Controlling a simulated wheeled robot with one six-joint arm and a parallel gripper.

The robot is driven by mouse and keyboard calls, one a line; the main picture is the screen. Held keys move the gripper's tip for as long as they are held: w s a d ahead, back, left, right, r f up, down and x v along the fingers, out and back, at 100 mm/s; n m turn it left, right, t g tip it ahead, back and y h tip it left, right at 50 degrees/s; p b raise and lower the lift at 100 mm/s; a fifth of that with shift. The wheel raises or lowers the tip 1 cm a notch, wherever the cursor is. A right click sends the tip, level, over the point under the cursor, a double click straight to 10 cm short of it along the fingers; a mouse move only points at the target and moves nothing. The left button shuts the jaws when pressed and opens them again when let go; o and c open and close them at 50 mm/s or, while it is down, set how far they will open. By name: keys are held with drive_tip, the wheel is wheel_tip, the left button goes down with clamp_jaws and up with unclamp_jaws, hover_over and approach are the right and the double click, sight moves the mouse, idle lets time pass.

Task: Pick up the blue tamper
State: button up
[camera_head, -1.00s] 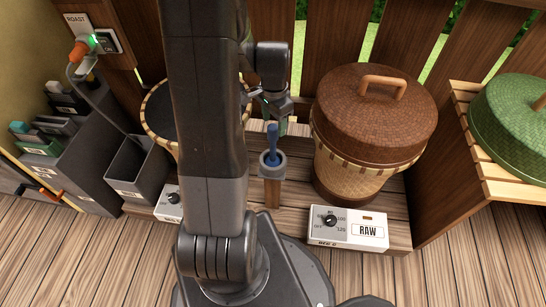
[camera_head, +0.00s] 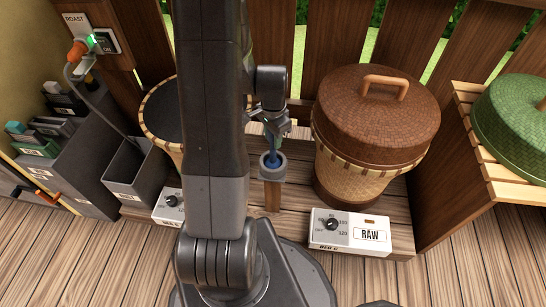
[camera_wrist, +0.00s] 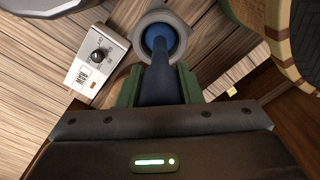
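The blue tamper (camera_head: 272,159) stands upright in a grey round holder (camera_head: 283,171) on a wooden post, in the middle of the head view. Its blue handle (camera_wrist: 163,85) also shows in the wrist view, running down into the holder's ring (camera_wrist: 183,30). My gripper (camera_head: 273,141) is lowered over the handle. In the wrist view its two green fingers (camera_wrist: 160,80) stand close on either side of the handle. Whether they press on it cannot be made out.
A basket with a brown lid (camera_head: 375,110) stands close on the right. A dark-topped basket (camera_head: 159,115) is on the left, partly behind my arm. A RAW dial box (camera_head: 350,234) sits in front. A green lid (camera_head: 515,115) lies far right.

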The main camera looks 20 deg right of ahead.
clamp_jaws()
drive_tip(key=shift+r, duration=0.1)
wheel_tip(320, 180, up, 10)
drive_tip(key=p, duration=0.3)
drive_tip(key=shift+c, duration=0.7)
unclamp_jaws()
clamp_jaws()
